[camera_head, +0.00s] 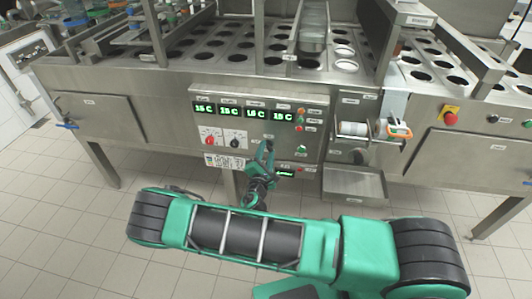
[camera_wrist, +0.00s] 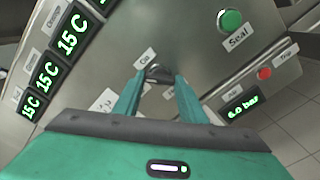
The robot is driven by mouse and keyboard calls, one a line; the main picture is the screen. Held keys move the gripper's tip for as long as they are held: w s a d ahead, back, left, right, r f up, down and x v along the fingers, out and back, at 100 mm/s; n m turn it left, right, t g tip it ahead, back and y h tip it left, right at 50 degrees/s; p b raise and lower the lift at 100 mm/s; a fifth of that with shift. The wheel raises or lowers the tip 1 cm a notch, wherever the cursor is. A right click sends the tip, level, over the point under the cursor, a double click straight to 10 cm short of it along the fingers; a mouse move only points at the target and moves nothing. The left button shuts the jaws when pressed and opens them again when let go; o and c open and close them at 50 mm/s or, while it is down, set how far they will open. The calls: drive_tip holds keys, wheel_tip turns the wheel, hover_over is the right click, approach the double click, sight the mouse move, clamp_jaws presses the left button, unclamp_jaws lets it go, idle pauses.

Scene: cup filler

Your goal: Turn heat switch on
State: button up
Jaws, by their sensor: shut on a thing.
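My gripper (camera_head: 265,150) is at the control panel (camera_head: 255,98) on the machine's front. In the wrist view, my gripper's two green fingers (camera_wrist: 158,82) are on either side of a dark knob (camera_wrist: 158,70), shut on it. A small, partly readable label sits above that knob. To the left in the head view are a red rotary switch (camera_head: 210,140) and a black rotary switch (camera_head: 236,142) on white plates. Their lettering is too small to read, so I cannot tell which switch is the heat switch.
Green displays (camera_head: 242,113) read about 15 C. A green Seal button (camera_wrist: 231,20), a red button (camera_wrist: 264,73) and a pressure display (camera_wrist: 240,106) are near my gripper. A metal tray (camera_head: 354,183) juts out at right. Tiled floor is clear below.

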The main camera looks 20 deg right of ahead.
drive_tip(key=m, duration=0.3)
drive_tip(key=shift+m, duration=0.3)
drive_tip(key=shift+s+f+m, duration=0.1)
drive_tip(key=shift+f+m, duration=0.05)
drive_tip(key=shift+m, duration=1.65)
drive_tip(key=o, duration=1.1)
drive_tip(key=shift+c, duration=0.2)
drive_tip(key=shift+a, duration=0.1)
drive_tip(key=v, duration=1)
drive_tip(key=shift+s, duration=0.3)
